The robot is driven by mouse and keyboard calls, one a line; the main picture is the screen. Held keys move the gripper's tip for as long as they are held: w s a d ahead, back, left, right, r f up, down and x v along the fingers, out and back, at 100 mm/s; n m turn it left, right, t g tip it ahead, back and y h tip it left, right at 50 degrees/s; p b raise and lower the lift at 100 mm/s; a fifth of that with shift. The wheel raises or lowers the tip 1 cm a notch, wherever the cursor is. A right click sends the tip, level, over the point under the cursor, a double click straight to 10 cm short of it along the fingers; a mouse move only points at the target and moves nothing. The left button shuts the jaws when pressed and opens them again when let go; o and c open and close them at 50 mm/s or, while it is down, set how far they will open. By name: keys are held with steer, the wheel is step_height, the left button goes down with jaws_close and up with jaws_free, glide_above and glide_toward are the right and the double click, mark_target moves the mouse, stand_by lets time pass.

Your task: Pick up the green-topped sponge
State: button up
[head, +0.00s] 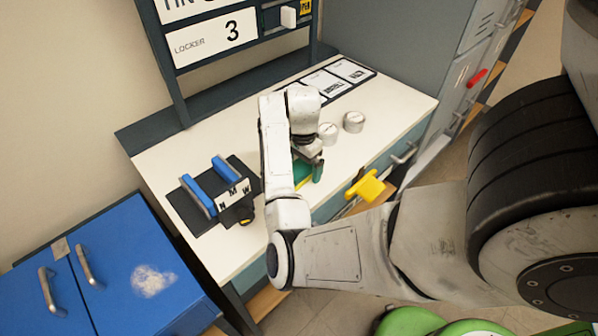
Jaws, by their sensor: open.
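The green-topped sponge (302,173) lies on the cream worktop (250,257), with green on top and a yellow edge showing at its left. My gripper (316,177) is above and at the sponge, pointing down. Its jaws are open. The arm and gripper hide part of the sponge, so I cannot tell whether the fingers are around it or touching it.
A black stand with blue bars (199,197) sits left of my arm. Two metal knobs (353,121) stand behind, to the right. A yellow handle-like thing (367,187) sits at the front edge. A blue cabinet (115,262) stands lower left.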

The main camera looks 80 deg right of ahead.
mark_target(303, 164)
steer(key=shift+f, duration=0.15)
steer(key=c, duration=1.2)
steer(key=shift+o, duration=0.2)
steer(key=shift+r, duration=0.5)
step_height(303, 164, up, 2)
steer(key=shift+r, duration=0.15)
steer(key=s+a+r+p, duration=0.6)
steer(key=s+r, duration=0.3)
steer(key=s, duration=0.3)
steer(key=shift+a+r, duration=0.35)
steer(key=shift+a, duration=0.15)
steer(key=shift+s, duration=0.1)
